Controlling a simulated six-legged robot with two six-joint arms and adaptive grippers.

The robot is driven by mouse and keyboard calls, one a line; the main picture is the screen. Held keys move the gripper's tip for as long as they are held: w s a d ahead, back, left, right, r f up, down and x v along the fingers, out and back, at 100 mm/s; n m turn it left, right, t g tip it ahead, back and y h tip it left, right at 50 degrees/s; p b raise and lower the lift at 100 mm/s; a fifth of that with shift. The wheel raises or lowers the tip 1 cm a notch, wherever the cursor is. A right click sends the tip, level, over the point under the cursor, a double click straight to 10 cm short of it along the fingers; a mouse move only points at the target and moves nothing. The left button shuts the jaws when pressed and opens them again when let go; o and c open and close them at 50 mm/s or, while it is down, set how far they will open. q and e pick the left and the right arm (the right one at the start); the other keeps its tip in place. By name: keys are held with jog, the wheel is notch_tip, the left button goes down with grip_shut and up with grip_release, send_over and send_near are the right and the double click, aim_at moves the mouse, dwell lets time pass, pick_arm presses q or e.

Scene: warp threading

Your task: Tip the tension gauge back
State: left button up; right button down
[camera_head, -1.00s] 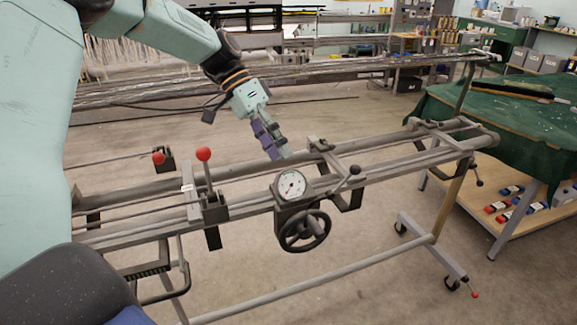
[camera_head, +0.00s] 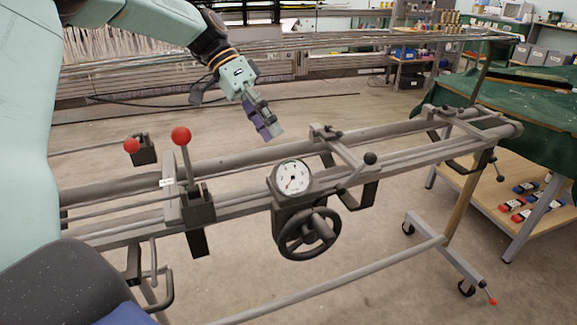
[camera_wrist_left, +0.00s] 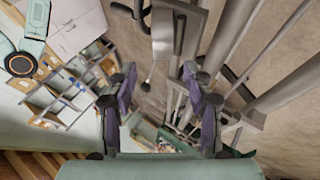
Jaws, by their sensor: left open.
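The tension gauge (camera_head: 293,177) is a round white dial with a red mark in a dark housing, mounted on the grey rail frame above a black handwheel (camera_head: 308,233). Its face looks up toward the head camera. My left gripper (camera_head: 276,132) has purple fingers and hangs just above and behind the gauge, apart from it. In the left wrist view, the left gripper (camera_wrist_left: 160,92) is open with nothing between its fingers. I cannot clearly make out the gauge in that view. My right gripper is not in view.
Two red-knobbed levers, a front one (camera_head: 182,137) and a rear one (camera_head: 132,146), stand left of the gauge. A black-knobbed lever (camera_head: 369,159) is close on its right. A green-covered table (camera_head: 540,125) stands at the right. Open floor lies behind the frame.

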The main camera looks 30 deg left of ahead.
aim_at(288, 159)
pick_arm(q)
jog(key=b+x, duration=0.2)
jog(key=x, duration=0.5)
jog(key=shift+s+d+f, duration=0.1)
jog(key=shift+f, duration=0.4)
jog(key=shift+d+r, duration=0.1)
jog(key=shift+r, duration=0.05)
jog(key=shift+c, duration=1.2)
jog(key=c, duration=0.4)
grip_shut()
